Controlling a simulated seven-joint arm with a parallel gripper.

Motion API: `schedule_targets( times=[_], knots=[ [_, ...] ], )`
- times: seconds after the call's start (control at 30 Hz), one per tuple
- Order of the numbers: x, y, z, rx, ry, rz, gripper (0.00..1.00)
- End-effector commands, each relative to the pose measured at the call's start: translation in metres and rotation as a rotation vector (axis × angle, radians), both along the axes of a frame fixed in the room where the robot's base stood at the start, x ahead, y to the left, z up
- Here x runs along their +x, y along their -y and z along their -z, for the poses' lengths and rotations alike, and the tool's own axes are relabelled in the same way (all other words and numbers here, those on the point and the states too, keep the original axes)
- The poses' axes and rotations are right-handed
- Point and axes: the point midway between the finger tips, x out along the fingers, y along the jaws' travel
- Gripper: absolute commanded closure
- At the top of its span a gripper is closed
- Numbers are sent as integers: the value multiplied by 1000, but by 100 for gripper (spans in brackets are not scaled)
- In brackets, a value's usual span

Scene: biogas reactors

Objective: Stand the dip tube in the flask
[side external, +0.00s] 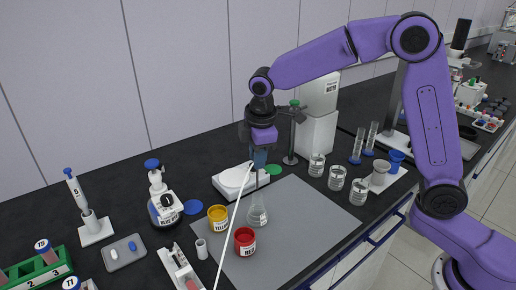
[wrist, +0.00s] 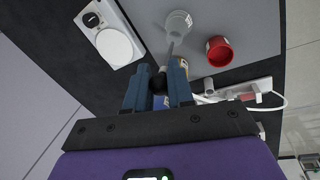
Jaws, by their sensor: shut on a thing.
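The thin tube points down toward the flask. I cannot tell whether its lower tip is inside the flask's neck or just above it. A white hose (side external: 233,217) runs down from beside the gripper toward the front.
Labelled beakers (side external: 337,177) are to the right. The mat's right part (side external: 320,212) is clear.

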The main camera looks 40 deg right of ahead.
Motion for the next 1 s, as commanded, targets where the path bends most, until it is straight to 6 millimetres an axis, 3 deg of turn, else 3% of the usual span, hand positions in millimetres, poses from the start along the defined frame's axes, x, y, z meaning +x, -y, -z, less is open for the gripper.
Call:
schedule_targets(
  times=[1.0],
  knots=[
    [0, 0, 86, -1, -1, -1, 100]
  ],
)
